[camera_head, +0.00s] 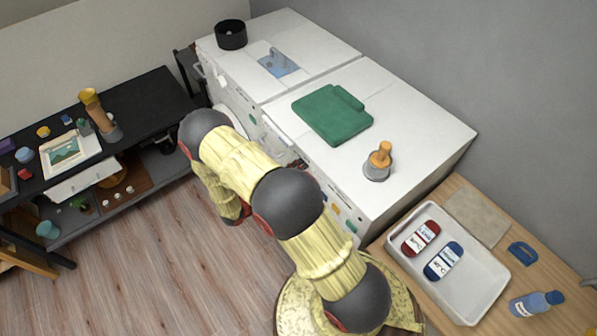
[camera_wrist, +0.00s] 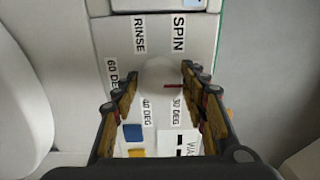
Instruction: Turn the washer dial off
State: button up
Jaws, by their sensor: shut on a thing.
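The washer dial (camera_wrist: 158,76) is a pale round knob with a red pointer mark pointing to the right in the wrist view. Printed labels around it read SPIN, RINSE, 60 DEG, 40 DEG and 30 DEG. The red mark lies between SPIN and 30 DEG. My gripper (camera_wrist: 160,84) has one finger on each side of the dial and is shut on it. In the head view, my arm hides the gripper and dial. Two white machines (camera_head: 420,112) stand side by side there, with my arm reaching to their fronts.
A folded green cloth (camera_head: 331,117) and a grey pot with an orange top (camera_head: 378,164) sit on the nearer machine. A black bowl (camera_head: 231,36) is on the farther one. A wooden table with a white tray (camera_head: 471,300) stands at right, and a black shelf (camera_head: 150,93) at left.

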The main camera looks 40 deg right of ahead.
jog(key=shift+s+f, duration=0.1)
jog(key=shift+f, duration=0.05)
jog(key=o, duration=1.1)
jog(key=shift+o, duration=0.3)
jog(key=a, duration=1.2)
jog(key=shift+w, duration=0.45)
